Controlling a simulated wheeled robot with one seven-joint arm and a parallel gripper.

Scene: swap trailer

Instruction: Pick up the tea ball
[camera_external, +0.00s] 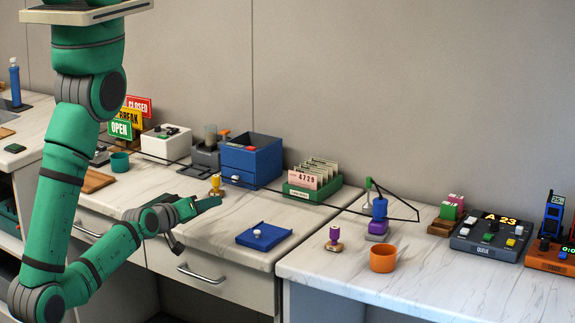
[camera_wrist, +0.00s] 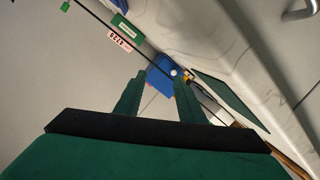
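I cannot clearly pick out a tea ball. A small white round thing (camera_external: 257,233) sits on a flat blue tray (camera_external: 272,241) on the counter, and I cannot tell if it is the tea ball or a knob. In the wrist view a white round spot (camera_wrist: 173,72) shows against a blue thing (camera_wrist: 158,68) close to the fingertips in the picture. My gripper (camera_external: 212,203) is over the counter, left of the blue tray and apart from it. In the wrist view my gripper (camera_wrist: 161,77) has its fingers apart, with nothing visibly held.
A yellow-topped piece (camera_external: 216,184) stands just behind my gripper. A blue drawer box (camera_external: 251,158) and a green card box (camera_external: 310,190) stand along the wall. An orange cup (camera_external: 383,258) and a purple-topped stamp (camera_external: 334,236) are farther right. The counter's front is mostly clear.

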